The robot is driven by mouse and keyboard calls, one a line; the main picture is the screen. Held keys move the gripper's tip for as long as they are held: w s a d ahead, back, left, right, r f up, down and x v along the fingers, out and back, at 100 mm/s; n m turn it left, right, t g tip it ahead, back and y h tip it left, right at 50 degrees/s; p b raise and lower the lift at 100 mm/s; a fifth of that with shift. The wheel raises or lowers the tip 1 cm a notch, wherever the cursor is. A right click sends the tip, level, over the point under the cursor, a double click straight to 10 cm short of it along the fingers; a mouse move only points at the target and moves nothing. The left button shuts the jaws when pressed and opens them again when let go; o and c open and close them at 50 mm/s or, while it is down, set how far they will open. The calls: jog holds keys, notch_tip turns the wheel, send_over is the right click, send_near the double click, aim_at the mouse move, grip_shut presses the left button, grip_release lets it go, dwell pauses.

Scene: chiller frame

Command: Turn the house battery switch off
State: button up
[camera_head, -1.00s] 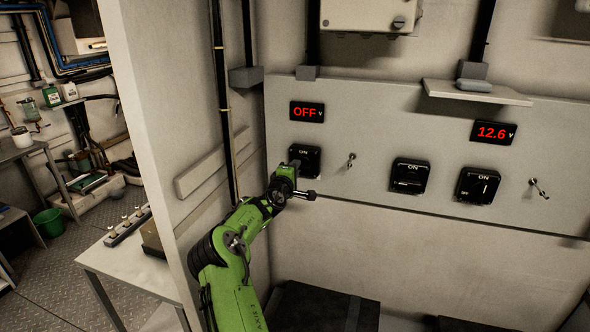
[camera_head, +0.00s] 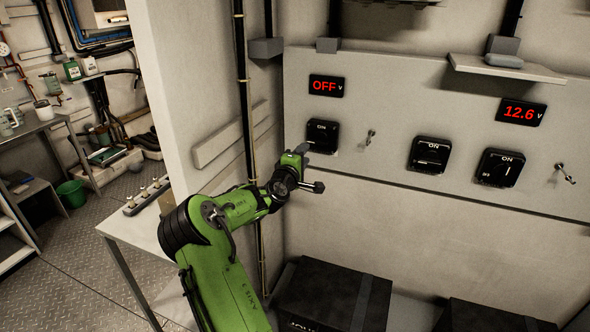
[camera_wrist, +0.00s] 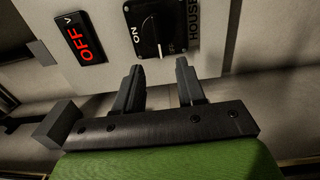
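The house battery switch (camera_head: 322,136) is a black square rotary switch at the left of the grey panel. In the wrist view its knob (camera_wrist: 160,22) has a white mark pointing crosswise to the ON label, and the word HOUSE is beside it. The red display (camera_head: 326,86) above it reads OFF; it also shows in the wrist view (camera_wrist: 83,40). My gripper (camera_head: 304,149) is in front of the switch's lower left edge. In the wrist view my gripper (camera_wrist: 160,64) is open and empty, with its fingers apart from the knob.
Farther right are a toggle (camera_head: 370,138), two more rotary switches (camera_head: 429,154) (camera_head: 500,168) and another toggle (camera_head: 565,173). A display (camera_head: 522,112) reads 12.6. A small shelf (camera_head: 505,68) juts out above. Dark boxes (camera_head: 332,292) stand below the panel. A partition wall (camera_head: 195,100) is at the left.

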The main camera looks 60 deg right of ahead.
jog(key=s+a, duration=0.1)
jog(key=a, duration=0.6)
jog(key=shift+b, duration=0.35)
jog(key=shift+s, duration=0.1)
